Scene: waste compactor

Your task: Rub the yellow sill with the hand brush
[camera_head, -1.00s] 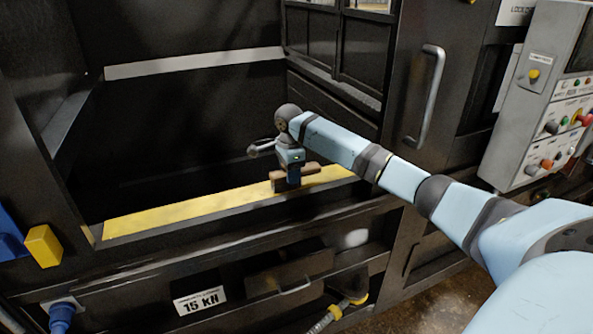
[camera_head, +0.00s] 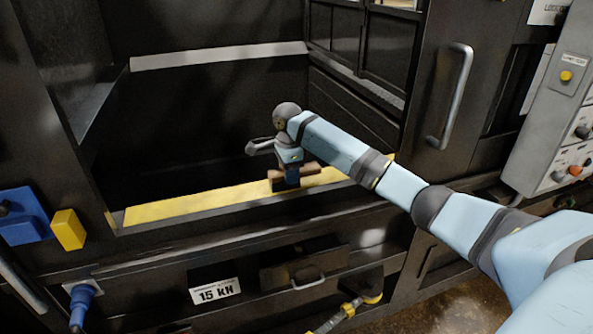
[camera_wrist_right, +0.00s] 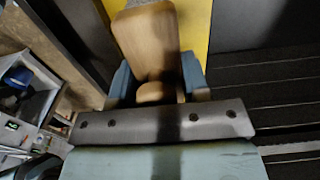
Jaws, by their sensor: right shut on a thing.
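The yellow sill (camera_head: 190,206) is a long flat strip along the front edge of the dark compactor opening in the head view. My right gripper (camera_head: 291,180) is over the sill, right of its middle, and is shut on the hand brush (camera_head: 308,169), which has a wooden body. The brush is at the sill's surface; whether its bristles touch is hard to tell. In the right wrist view, the wooden brush handle (camera_wrist_right: 148,42) lies between the blue fingers of the gripper (camera_wrist_right: 152,85), with the yellow sill (camera_wrist_right: 194,28) behind it. My left gripper is not in view.
The dark compactor chamber (camera_head: 200,120) opens behind the sill. A door with a grey vertical handle (camera_head: 458,95) and a control panel (camera_head: 560,120) stand at right. A yellow block (camera_head: 69,229) sits at left. A drawer front with a "15 KN" label (camera_head: 215,291) is below.

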